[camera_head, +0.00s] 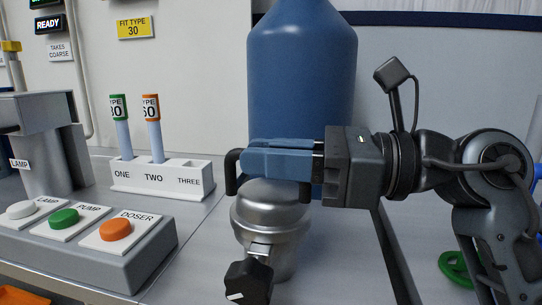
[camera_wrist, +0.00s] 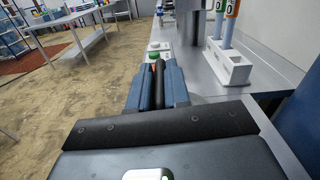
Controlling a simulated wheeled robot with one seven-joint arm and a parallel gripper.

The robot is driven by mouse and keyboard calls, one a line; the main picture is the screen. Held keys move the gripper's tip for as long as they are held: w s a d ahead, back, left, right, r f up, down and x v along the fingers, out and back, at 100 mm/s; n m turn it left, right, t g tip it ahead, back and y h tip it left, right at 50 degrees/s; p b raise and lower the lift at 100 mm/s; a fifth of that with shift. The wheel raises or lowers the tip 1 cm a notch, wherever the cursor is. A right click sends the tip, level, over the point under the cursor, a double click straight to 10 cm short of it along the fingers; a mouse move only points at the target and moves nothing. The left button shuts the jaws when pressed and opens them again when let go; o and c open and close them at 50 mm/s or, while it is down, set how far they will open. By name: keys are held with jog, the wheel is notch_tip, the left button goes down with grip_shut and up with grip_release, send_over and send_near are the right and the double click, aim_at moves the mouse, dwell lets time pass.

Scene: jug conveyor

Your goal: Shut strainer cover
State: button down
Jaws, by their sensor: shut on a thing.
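The strainer (camera_head: 278,255) is a round silver metal housing at the lower middle of the head view. Its domed silver cover (camera_head: 272,200) lies over the top; I cannot tell whether it is fully seated. A black knob (camera_head: 248,283) sits on a bracket at the strainer's front. My gripper (camera_head: 248,160) reaches in from the right, just above the cover. Its blue fingers are shut on a black bar handle (camera_head: 231,172). In the wrist view the handle (camera_wrist: 159,82) stands between the two fingers (camera_wrist: 158,92). The fingers hide part of the handle and how it joins the cover.
A large blue tank (camera_head: 300,70) stands right behind the strainer. A white rack (camera_head: 160,180) with two labelled cartridges is to the left. A button box (camera_head: 90,240) with white, green and orange buttons is at the front left. A green handwheel (camera_head: 455,267) is at lower right.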

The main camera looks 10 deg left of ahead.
jog(key=c, duration=1.1)
grip_release()
jog(key=shift+s+d, duration=0.15)
jog(key=shift+d, duration=3.8)
